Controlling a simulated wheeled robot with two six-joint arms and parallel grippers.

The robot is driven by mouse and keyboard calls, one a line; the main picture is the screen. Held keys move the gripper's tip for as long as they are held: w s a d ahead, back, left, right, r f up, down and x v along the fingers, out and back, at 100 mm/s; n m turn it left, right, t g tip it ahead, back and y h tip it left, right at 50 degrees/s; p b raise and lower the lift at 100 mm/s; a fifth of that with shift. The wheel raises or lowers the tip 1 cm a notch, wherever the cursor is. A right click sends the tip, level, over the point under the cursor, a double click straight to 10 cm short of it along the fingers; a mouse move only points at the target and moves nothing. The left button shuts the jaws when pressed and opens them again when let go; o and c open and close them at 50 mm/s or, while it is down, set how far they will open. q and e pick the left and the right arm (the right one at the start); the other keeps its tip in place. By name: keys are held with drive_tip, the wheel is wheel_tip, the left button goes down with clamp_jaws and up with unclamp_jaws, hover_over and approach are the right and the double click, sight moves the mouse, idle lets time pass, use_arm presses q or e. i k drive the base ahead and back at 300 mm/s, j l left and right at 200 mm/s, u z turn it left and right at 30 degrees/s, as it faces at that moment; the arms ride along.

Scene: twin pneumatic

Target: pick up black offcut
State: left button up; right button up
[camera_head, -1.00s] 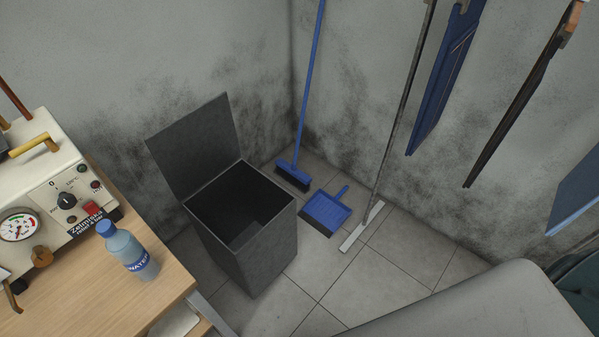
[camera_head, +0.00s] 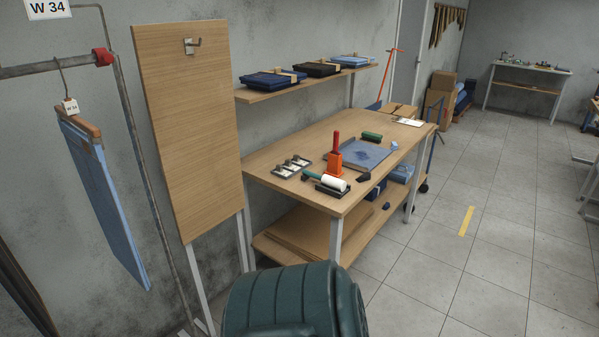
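A small black piece (camera_head: 363,176) lies on the wooden worktable (camera_head: 290,160) close to its front edge, to the right of a white roller; it may be the black offcut, but it is too small to be sure. Another small dark piece (camera_head: 386,205) shows lower down, by the lower shelf, and I cannot tell what it is. Neither of my grippers is in view.
A dark green ribbed object (camera_head: 295,303) stands in front at the bottom. The table holds an orange block with a red handle (camera_head: 336,155), a blue cloth (camera_head: 362,154) and a roller (camera_head: 331,181). Open tiled floor (camera_head: 480,270) lies at the right.

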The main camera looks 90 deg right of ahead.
sight(365, 177)
drive_tip(key=z, duration=3.25)
drive_tip(key=i+l+u, duration=0.1)
drive_tip(key=i+l, duration=0.2)
drive_tip(key=i+l+u, duration=0.1)
drive_tip(key=i+l, duration=0.2)
drive_tip(key=i+l+u, duration=0.15)
drive_tip(key=i+l, duration=0.15)
drive_tip(key=l, duration=0.15)
drive_tip(key=i+l+u, duration=0.1)
drive_tip(key=i+l, duration=0.15)
drive_tip(key=l, duration=0.15)
drive_tip(key=i+l+u, duration=0.1)
drive_tip(key=i+l, duration=0.15)
drive_tip(key=l, duration=0.2)
